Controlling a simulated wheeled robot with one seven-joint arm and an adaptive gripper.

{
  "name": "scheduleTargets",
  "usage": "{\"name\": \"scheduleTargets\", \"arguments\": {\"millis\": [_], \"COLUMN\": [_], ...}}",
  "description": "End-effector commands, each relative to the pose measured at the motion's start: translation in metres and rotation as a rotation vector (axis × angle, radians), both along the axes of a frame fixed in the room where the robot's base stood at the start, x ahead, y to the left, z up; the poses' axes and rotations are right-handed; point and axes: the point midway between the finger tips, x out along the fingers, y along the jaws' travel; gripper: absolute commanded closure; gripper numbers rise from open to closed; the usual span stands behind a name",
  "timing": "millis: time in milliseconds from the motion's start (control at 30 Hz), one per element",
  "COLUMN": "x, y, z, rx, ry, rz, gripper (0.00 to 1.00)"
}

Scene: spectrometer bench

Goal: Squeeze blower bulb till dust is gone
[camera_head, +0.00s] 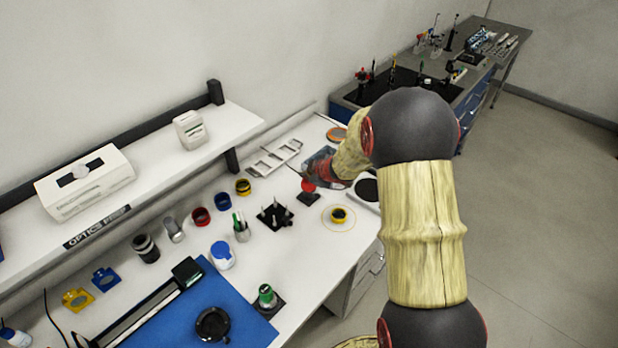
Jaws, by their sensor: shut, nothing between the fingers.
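My arm reaches over the right part of the white bench, and my gripper (313,173) is at its far end, seen small and partly covered by my own wrist. Its fingers are shut with nothing held. A small red rounded piece (308,186) on a black square base stands right at the fingertips; it may be the blower bulb, but it is too small to be sure. I cannot tell whether the fingers touch it. A yellow-rimmed dark round part (339,215) lies inside a thin yellow circle to the right. Dust cannot be made out.
A black pronged holder (274,215) and a green-topped piece (266,296) on a black base stand to the left. A shelf (160,150) runs along the wall. White bench between them is clear.

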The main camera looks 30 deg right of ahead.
Motion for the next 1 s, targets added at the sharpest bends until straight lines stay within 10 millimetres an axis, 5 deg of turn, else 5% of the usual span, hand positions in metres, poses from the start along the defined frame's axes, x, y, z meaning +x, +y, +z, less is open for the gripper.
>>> {"name": "scheduleTargets", "arguments": {"millis": [1000], "x": [0.000], "y": [0.000], "z": [0.026], "rx": [0.000], "ry": [0.001], "rz": [0.000], "gripper": [1.00]}}
